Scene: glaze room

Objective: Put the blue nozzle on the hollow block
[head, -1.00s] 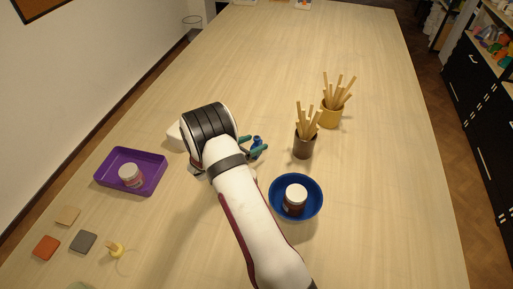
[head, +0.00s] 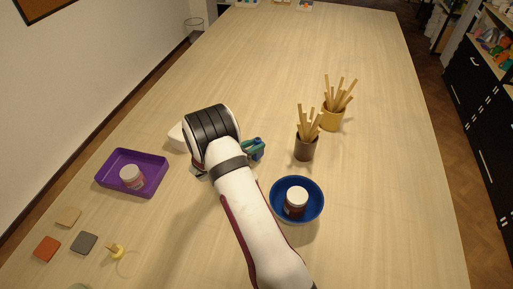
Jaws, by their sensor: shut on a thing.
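The blue nozzle (head: 260,143) is at the middle of the table, just right of my wrist. My gripper (head: 254,150) has its teal fingers closed on the nozzle. Part of the nozzle is hidden by the fingers, and I cannot tell whether it touches the table. A white block (head: 177,136) shows to the left of my wrist, partly hidden behind it. It may be the hollow block, but no opening in it is visible from here.
A blue bowl (head: 275,211) with a jar (head: 297,201) and a dark cup of sticks (head: 306,150) stand to the right. A purple tray (head: 157,178) with a jar is at left.

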